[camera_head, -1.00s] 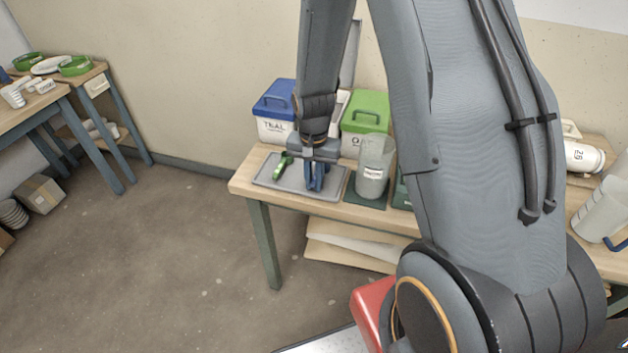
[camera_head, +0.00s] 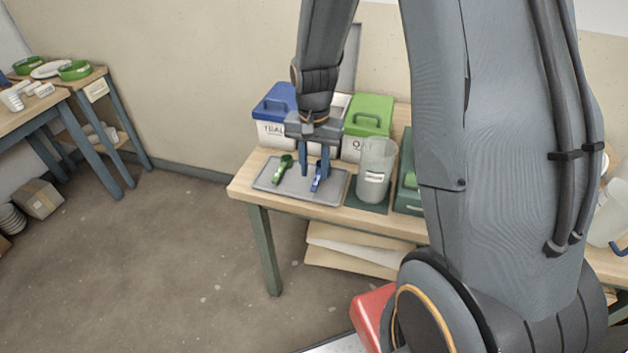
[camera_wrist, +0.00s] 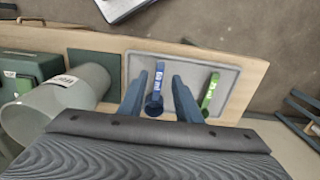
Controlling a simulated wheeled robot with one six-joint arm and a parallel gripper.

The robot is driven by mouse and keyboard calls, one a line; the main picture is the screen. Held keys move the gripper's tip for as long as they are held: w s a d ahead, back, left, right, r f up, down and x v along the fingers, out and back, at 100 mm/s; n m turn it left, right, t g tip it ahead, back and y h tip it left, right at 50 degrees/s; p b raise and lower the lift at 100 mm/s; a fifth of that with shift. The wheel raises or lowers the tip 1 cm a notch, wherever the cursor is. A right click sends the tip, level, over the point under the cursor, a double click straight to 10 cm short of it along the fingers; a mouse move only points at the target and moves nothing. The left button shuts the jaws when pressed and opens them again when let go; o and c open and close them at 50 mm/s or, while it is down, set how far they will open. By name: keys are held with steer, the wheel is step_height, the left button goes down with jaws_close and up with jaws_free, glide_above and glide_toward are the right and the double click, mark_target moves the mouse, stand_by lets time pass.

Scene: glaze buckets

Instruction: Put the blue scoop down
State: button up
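The blue scoop (camera_head: 316,184) lies on the grey tray (camera_head: 300,196) on the table, right of the green scoop (camera_head: 282,169). My gripper (camera_head: 314,170) is above the tray with its two fingers apart. In the wrist view the blue scoop (camera_wrist: 158,82) shows between the spread fingers (camera_wrist: 157,98), with nothing clamped. The green scoop (camera_wrist: 210,91) lies on the same tray (camera_wrist: 190,70), outside the fingers.
A clear cylindrical container (camera_head: 377,172) stands on a dark green mat right of the tray. A blue-lidded bucket (camera_head: 273,130) and a green-lidded bucket (camera_head: 366,145) stand behind. A green box (camera_head: 409,185) is farther right.

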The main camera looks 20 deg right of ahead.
step_height(320, 180, up, 5)
steer(key=s+a+r+n+b, duration=0.1)
steer(key=s+n, duration=0.6)
steer(key=s, duration=0.7)
steer(key=shift+a+r+t, duration=0.15)
steer(key=shift+r+t, duration=0.25)
steer(key=shift+r, duration=0.3)
